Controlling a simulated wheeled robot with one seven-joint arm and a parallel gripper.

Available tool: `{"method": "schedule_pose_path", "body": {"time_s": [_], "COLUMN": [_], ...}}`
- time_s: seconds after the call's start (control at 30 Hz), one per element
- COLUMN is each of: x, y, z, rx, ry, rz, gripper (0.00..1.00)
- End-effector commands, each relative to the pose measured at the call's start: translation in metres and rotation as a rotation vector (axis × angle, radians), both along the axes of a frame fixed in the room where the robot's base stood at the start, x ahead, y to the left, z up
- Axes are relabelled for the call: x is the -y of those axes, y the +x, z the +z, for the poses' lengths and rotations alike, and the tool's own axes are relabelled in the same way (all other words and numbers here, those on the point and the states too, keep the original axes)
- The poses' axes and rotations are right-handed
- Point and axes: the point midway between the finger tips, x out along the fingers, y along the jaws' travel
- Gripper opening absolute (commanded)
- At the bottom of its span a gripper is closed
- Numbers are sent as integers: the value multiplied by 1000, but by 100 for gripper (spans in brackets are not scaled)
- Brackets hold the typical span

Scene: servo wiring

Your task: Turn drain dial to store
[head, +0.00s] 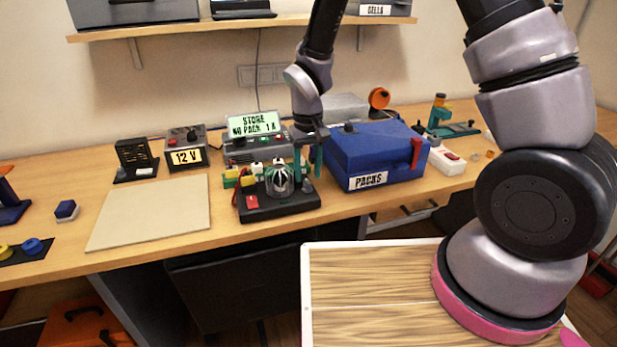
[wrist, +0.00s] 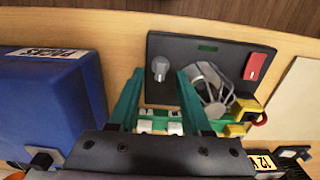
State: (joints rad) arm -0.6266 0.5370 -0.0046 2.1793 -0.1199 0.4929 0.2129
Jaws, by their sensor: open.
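A black board (head: 275,205) sits near the table's front edge and holds a wire-caged fan-like part (head: 280,180) and a red switch (head: 252,202). In the wrist view, the board (wrist: 205,42) carries a small grey knob (wrist: 160,66), which looks like the dial; no setting on it is legible. My gripper (head: 311,165) is over the board's right side in the head view. In the wrist view my gripper (wrist: 160,75) is open, its green fingers on either side of the knob with visible gaps. A display (head: 254,124) behind reads "STORE NO PACK 1 A".
A blue box (head: 375,150) labelled PACKS stands close to the right of my gripper. The caged part (wrist: 207,88) is close to one finger. A 12 V unit (head: 187,150) stands behind left, and a bare beige mat (head: 150,212) lies left.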

Motion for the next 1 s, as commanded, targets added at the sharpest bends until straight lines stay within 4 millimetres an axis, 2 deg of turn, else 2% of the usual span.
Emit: {"method": "schedule_pose_path", "body": {"time_s": [0.1, 0.2, 0.5, 0.57, 0.63, 0.67, 1.0], "x": [0, 0, 0, 0, 0, 0, 0], "y": [0, 0, 0, 0, 0, 0, 0], "z": [-15, -20, -22, -22, -22, -22, -22], "rx": [-2, -1, 1, 1, 1, 1, 1], "ry": [-1, 0, 0, 0, 0, 0, 1], "rz": [-2, -2, -1, -1, -1, -1, 22], "gripper": [49, 49, 49, 30, 3, 0, 0]}}
